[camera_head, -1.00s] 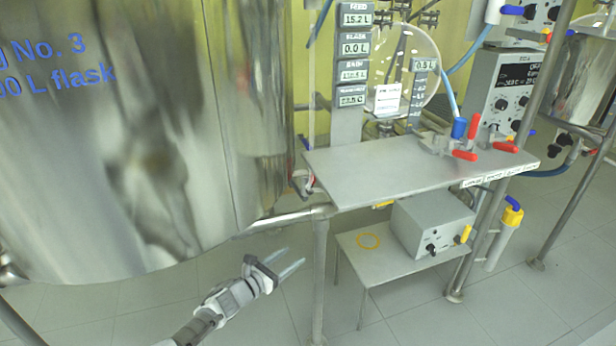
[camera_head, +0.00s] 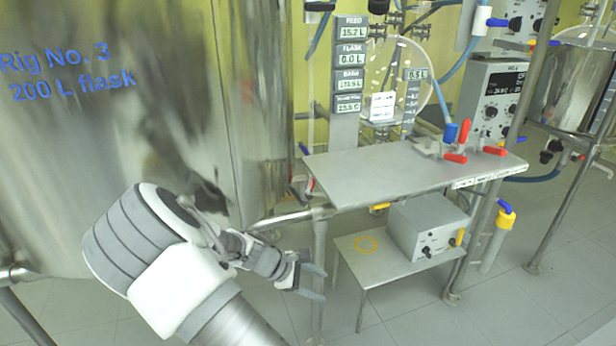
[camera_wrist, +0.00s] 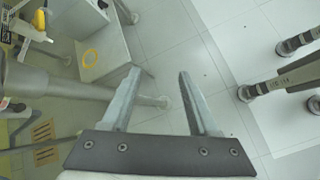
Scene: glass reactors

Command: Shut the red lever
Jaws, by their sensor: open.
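Several red levers show in the head view, on valves along the right end of the grey metal shelf. One red lever (camera_head: 464,131) stands upright. A second red lever (camera_head: 455,158) lies nearly flat just below it. A third red lever (camera_head: 495,151) lies nearly flat to the right. I cannot tell which one the task names. My gripper (camera_head: 319,283) is open and empty, below and left of the shelf and well apart from the levers. In the wrist view its two fingers (camera_wrist: 160,74) are spread over the floor, and no red lever can be made out there.
The grey shelf (camera_head: 390,178) has a mostly bare top. A large steel vessel (camera_head: 120,130) fills the left. Below the shelf, a control box (camera_head: 418,232) stands on a low table (camera_head: 375,275) with a yellow ring (camera_head: 366,244). Metal posts flank the shelf.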

